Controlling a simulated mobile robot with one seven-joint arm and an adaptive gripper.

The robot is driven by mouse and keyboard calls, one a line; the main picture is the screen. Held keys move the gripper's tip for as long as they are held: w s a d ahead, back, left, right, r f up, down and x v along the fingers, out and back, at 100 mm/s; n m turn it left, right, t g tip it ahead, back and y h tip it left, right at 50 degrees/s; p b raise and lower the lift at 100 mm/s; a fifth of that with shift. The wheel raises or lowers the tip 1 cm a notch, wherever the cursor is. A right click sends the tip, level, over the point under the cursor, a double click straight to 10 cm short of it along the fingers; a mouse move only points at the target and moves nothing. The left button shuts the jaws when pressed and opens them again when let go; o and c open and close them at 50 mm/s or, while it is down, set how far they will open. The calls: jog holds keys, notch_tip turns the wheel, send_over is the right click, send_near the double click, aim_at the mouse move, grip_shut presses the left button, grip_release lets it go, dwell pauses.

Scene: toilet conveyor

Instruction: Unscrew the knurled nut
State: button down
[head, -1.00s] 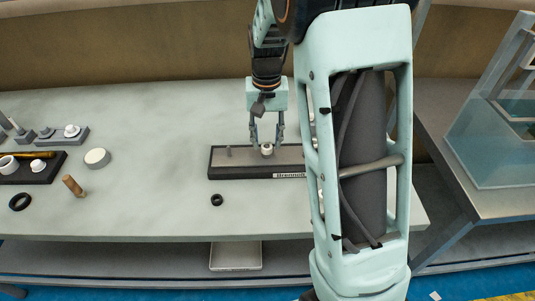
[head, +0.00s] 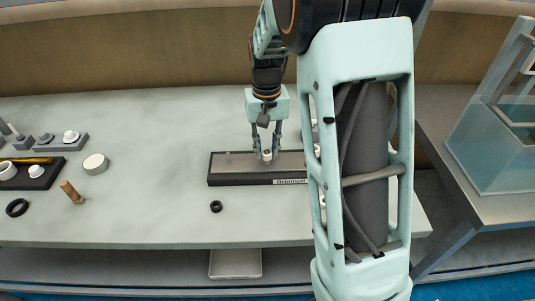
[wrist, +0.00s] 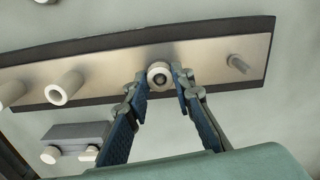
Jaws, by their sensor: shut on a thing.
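A pale round nut (wrist: 154,70) with a dark hole or stud end in its middle sits on the metal face of a dark-edged board (wrist: 205,53). Knurling is too small to make out. My gripper (head: 267,152) points down at the board (head: 240,180) on the table. In the wrist view, its two fingertips (wrist: 161,77) lie on either side of the nut and are shut on it. The nut is mostly hidden between the fingers in the head view.
The board also carries a bare grey peg (wrist: 238,63) and pale tubes (wrist: 68,88). A black ring (head: 216,206) lies in front of it. A wooden-looking peg (head: 71,191), white disc (head: 95,164) and dark tray (head: 40,183) are at left. The table between is clear.

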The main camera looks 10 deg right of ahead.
jog(key=n, duration=0.3)
jog(key=shift+n, duration=0.4)
jog(key=shift+n, duration=2.3)
jog(key=n, duration=0.3)
jog(key=shift+r+p, duration=0.15)
jog(key=shift+p, duration=0.25)
jog(key=shift+n, duration=1.1)
